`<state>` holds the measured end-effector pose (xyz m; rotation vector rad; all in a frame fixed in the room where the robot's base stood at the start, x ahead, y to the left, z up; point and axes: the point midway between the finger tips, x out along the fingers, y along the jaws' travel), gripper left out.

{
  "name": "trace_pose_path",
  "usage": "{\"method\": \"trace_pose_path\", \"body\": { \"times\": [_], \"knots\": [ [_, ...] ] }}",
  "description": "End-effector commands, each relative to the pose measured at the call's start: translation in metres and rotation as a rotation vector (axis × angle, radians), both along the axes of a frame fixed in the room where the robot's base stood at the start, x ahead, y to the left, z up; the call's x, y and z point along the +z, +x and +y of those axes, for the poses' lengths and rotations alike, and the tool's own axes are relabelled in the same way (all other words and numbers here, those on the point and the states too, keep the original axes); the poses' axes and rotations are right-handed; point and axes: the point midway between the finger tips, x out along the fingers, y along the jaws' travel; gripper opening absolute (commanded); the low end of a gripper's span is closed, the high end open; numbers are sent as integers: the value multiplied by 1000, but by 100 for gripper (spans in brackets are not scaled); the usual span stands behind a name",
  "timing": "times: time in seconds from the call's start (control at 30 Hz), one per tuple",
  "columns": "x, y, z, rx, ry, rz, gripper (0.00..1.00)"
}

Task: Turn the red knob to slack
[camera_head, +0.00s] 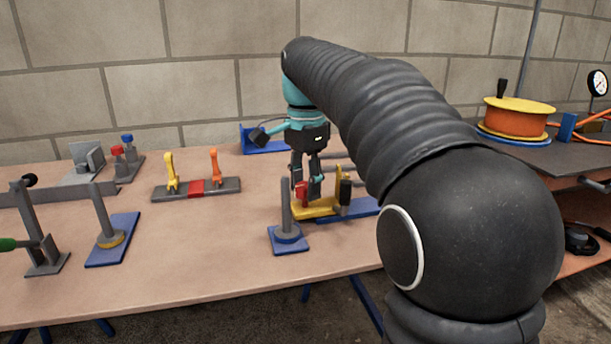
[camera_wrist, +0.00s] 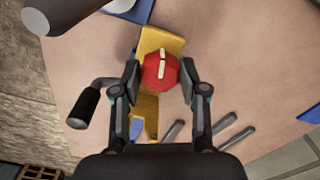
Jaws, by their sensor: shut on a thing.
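The red knob (camera_wrist: 159,73) sits on a yellow block (camera_wrist: 152,41) and carries a pale mark across its top. My gripper (camera_wrist: 160,78) is shut on the knob, with one finger at each side of it in the wrist view. In the head view my gripper (camera_head: 307,188) points down over the yellow base (camera_head: 312,209), and the red knob (camera_head: 301,190) shows partly behind the fingers. Labels such as slack cannot be read in either view.
A grey post on a blue base (camera_head: 288,240) stands just in front of the yellow block. A black-handled crank (camera_head: 346,190) is close at its right. A panel with yellow and orange levers (camera_head: 197,189) lies to the left. Bare table lies between them.

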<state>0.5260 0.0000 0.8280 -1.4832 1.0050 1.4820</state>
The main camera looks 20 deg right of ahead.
Motion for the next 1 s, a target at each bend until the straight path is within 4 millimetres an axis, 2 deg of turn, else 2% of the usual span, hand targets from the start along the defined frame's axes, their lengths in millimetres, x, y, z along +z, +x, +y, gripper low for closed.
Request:
{"method": "trace_pose_path", "body": {
  "times": [1.0],
  "knots": [
    [-1,1,1,957,0,3,8]
  ]
}}
